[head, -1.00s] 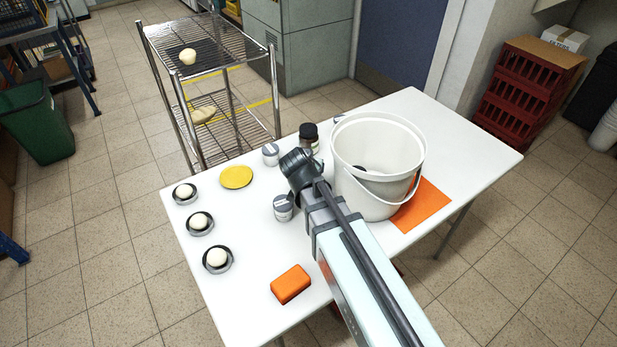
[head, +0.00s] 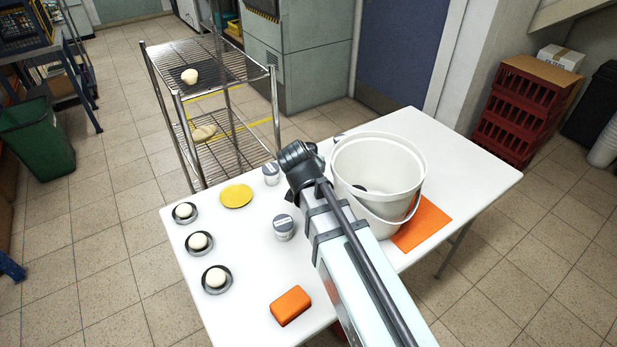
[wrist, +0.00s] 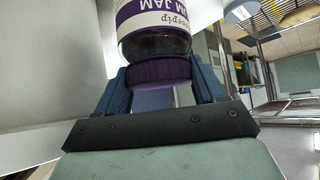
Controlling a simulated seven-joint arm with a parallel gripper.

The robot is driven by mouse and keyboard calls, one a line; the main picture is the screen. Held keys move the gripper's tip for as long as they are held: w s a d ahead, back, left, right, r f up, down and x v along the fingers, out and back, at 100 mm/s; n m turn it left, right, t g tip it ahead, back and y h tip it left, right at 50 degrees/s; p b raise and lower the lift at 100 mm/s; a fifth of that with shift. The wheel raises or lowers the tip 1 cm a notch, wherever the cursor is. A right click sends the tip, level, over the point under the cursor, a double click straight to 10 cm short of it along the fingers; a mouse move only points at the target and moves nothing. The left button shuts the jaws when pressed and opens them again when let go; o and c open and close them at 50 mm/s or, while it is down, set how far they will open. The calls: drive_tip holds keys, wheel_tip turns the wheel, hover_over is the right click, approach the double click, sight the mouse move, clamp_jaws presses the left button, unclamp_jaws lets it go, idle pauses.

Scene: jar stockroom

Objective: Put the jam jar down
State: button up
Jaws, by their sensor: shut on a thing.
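The jam jar (wrist: 155,22) has a white and purple label and a dark purple lid (wrist: 160,72). In the wrist view my gripper (wrist: 160,90) is shut on the jar at its lid, one blue finger on each side. In the head view the jar and fingertips are hidden behind my dark wrist, which is over the white table (head: 345,300) just left of the white bucket (head: 345,200). Whether the jar's base touches the table cannot be seen.
Two grey-lidded jars (head: 284,228) (head: 271,173) stand near my arm. An orange mat (head: 422,222) is by the bucket. A wire rack (head: 210,68) stands behind.

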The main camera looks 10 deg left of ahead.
wheel_tip(320, 180, up, 26)
drive_tip(key=w+d+f+n+g+y, duration=0.1)
drive_tip(key=d+f+n+y, duration=0.15)
drive_tip(key=d+n, duration=0.2)
drive_tip(key=d+f+n+g+y, duration=0.1)
drive_tip(key=d+f+n+y, duration=0.15)
drive_tip(key=d, duration=0.25)
drive_tip(key=s+d+r+n+g+y, duration=0.1)
drive_tip(key=d+r+n+g+y, duration=0.15)
drive_tip(key=d+n, duration=0.3)
drive_tip(key=s+d+r+n+g+y, duration=0.2)
drive_tip(key=d+n+g, duration=0.2)
drive_tip(key=d+n, duration=0.15)
wheel_tip(320, 180, down, 10)
drive_tip(key=shift+d, duration=0.3)
drive_tip(key=shift+g+h, duration=0.25)
drive_tip(key=shift+f, duration=5.5)
clamp_jaws()
drive_tip(key=shift+f, duration=0.6)
drive_tip(key=o, duration=1.8)
unclamp_jaws()
drive_tip(key=shift+c, duration=0.2)
